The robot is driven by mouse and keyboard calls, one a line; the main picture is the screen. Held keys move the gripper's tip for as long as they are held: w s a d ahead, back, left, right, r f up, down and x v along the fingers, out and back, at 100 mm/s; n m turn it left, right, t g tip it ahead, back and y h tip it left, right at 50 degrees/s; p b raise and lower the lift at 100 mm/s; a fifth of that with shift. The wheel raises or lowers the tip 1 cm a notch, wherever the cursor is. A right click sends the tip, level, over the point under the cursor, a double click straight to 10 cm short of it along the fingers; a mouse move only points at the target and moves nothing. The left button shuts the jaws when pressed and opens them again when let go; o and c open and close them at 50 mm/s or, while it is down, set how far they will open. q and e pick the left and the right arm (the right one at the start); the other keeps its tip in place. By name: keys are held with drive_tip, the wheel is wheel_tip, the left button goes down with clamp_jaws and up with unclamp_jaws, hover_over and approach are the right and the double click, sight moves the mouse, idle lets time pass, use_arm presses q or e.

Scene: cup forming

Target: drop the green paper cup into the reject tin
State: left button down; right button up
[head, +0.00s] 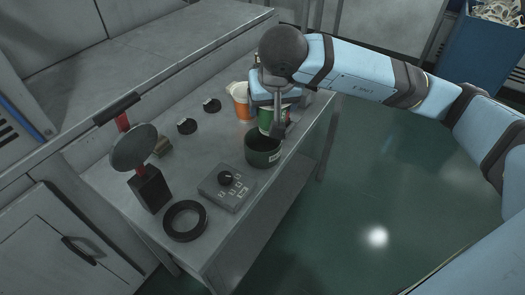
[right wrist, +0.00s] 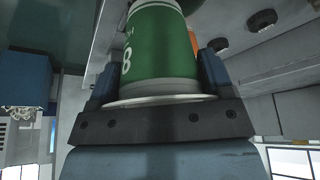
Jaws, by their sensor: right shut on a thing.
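The green paper cup (head: 266,120) shows partly behind my right gripper (head: 274,122) in the head view. In the right wrist view the green cup (right wrist: 162,45) has a pale figure on its side, and its white rim is by the palm. The fingers of my right gripper (right wrist: 158,72) are on either side of it, shut on it. The reject tin (head: 263,151), dark green and round with a pale label, stands on the bench just below the cup. I cannot tell the exact gap between them. My left gripper is not in view.
An orange and white cup (head: 239,100) stands close left of my gripper. A grey control box (head: 226,188) with a knob, a black ring (head: 184,221) and a black stand (head: 149,189) with a round disc are nearer the front. The bench's right edge is close to the tin.

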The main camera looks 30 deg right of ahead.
drive_tip(key=shift+f, duration=0.65)
drive_tip(key=o, duration=1)
drive_tip(key=shift+c, duration=0.2)
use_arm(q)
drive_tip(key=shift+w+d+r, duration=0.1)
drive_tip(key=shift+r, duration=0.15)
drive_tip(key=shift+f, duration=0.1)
use_arm(e)
drive_tip(key=shift+r, duration=0.1)
drive_tip(key=shift+r, duration=0.2)
use_arm(q)
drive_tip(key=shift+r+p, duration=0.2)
drive_tip(key=shift+p, duration=0.45)
use_arm(e)
drive_tip(key=v, duration=1.3)
drive_tip(key=shift+s, duration=0.2)
drive_tip(key=shift+a, duration=0.1)
